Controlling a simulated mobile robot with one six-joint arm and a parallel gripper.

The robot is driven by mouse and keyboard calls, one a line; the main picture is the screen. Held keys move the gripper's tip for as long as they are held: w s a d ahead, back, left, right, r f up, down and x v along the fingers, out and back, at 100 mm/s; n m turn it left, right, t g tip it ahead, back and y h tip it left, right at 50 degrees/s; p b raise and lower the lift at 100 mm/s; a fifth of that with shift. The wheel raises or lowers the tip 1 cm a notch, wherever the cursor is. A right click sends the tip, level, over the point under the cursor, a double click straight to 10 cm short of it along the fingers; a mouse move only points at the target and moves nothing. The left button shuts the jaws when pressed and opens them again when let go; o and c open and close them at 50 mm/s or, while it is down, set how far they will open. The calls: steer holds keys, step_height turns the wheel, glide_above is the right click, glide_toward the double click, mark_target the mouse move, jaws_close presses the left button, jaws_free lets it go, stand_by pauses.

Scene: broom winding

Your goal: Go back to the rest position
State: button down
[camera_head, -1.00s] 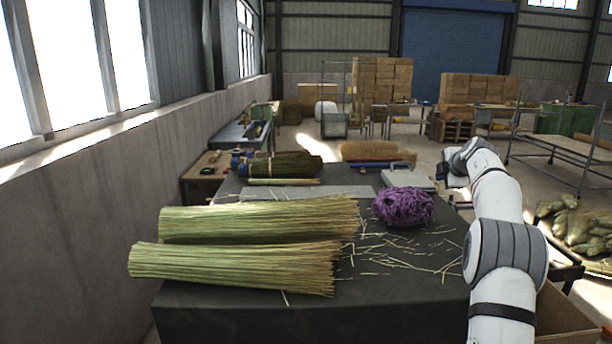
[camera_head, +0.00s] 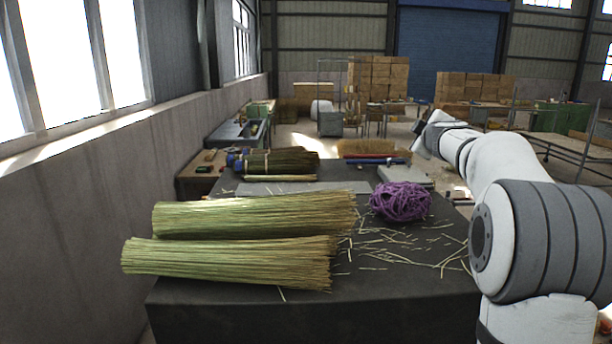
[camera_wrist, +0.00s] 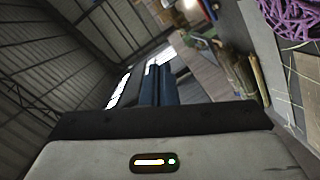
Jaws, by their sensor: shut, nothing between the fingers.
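My gripper (camera_wrist: 157,86) shows in the wrist view as two narrow dark-blue fingers close together, with nothing between them. In the head view my arm comes in from the right, and its far end is raised at the back right of the dark workbench (camera_head: 400,291), clear of its top. The details of the fingers are too small to tell there. A purple bundle of cord (camera_head: 401,201) sits on the bench. It also shows in the wrist view (camera_wrist: 292,18) at the top right corner, apart from the gripper.
Two straw bundles (camera_head: 255,214) (camera_head: 230,261) lie on the bench's left half, with loose straws (camera_head: 400,247) to their right. Darker straw bundles (camera_head: 280,160) and a broom (camera_head: 368,150) lie farther back. A wall with windows runs along the left. Stacked boxes (camera_head: 478,90) stand far behind.

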steer(key=s+a+f+m+g+b, duration=0.1)
steer(key=s+a+f+m+g, duration=0.2)
steer(key=s+f, duration=0.7)
steer(key=s+a+f+m+g+y+b, duration=0.1)
steer(key=s+a+f+m+g, duration=0.3)
steer(key=s, duration=1.7)
steer(key=s+a+f+m+g, duration=0.4)
steer(key=s+a+f+g, duration=0.2)
steer(key=s+f, duration=1)
steer(key=shift+s+a+y+b, duration=0.2)
steer(key=shift+a+y+b, duration=0.2)
steer(key=shift+a, duration=0.55)
steer(key=shift+f, duration=0.1)
